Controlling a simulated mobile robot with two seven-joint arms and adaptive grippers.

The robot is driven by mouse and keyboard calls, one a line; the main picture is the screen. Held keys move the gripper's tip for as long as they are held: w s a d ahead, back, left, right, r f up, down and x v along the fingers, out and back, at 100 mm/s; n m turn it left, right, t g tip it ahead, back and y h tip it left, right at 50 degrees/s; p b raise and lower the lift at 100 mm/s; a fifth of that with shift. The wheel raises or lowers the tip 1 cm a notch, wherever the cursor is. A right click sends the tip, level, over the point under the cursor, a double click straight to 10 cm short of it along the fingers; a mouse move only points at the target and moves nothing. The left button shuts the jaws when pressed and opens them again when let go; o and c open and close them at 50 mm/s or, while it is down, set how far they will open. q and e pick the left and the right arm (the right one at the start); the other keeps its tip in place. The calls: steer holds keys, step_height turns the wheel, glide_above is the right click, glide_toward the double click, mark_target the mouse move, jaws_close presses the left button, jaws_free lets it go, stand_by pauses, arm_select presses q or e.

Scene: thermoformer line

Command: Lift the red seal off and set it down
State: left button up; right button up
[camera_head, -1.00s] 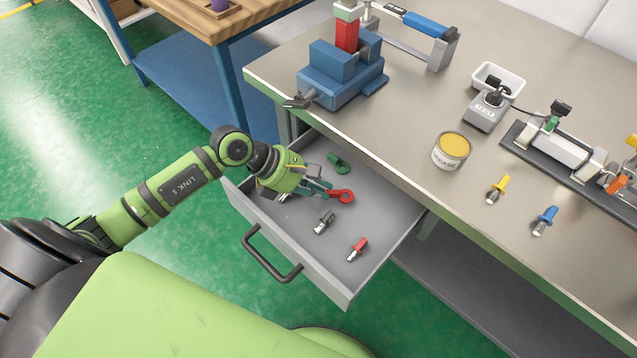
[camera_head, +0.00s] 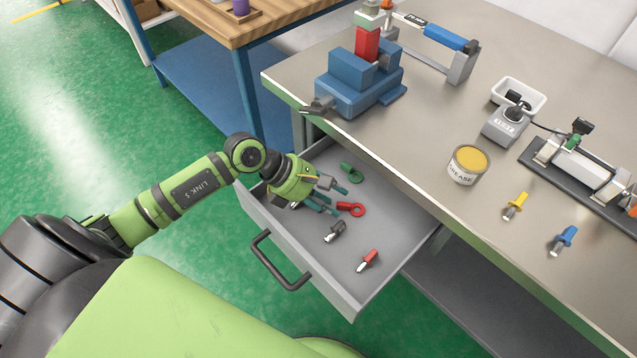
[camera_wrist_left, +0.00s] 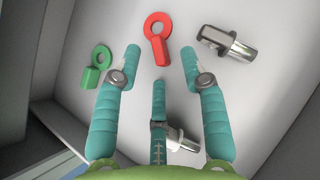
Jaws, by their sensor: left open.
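The red seal (camera_head: 352,209), a ring with a short tab, lies flat on the floor of the open drawer (camera_head: 400,222). My left gripper (camera_head: 338,200) is open and empty, low in the drawer, with its teal fingers spread. In the left wrist view the red seal (camera_wrist_left: 158,38) lies just beyond the fingertips, its tab pointing between them; no finger appears closed on it. A similar green ring piece (camera_head: 351,172) lies farther back in the drawer and shows at left in the wrist view (camera_wrist_left: 95,68). My right gripper is not in view.
A grey plug (camera_head: 335,232) and a red-handled plug (camera_head: 368,260) lie in the drawer. Another metal piece (camera_wrist_left: 182,141) is beneath my fingers. The drawer handle (camera_head: 280,262) is in front. A blue vise (camera_head: 360,85) and grease can (camera_head: 467,164) stand on the bench.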

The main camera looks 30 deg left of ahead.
arm_select(q)
steer(key=v, duration=1.1)
steer(key=shift+r, duration=0.25)
steer(key=shift+s+a, duration=0.1)
steer(key=shift+a, duration=0.05)
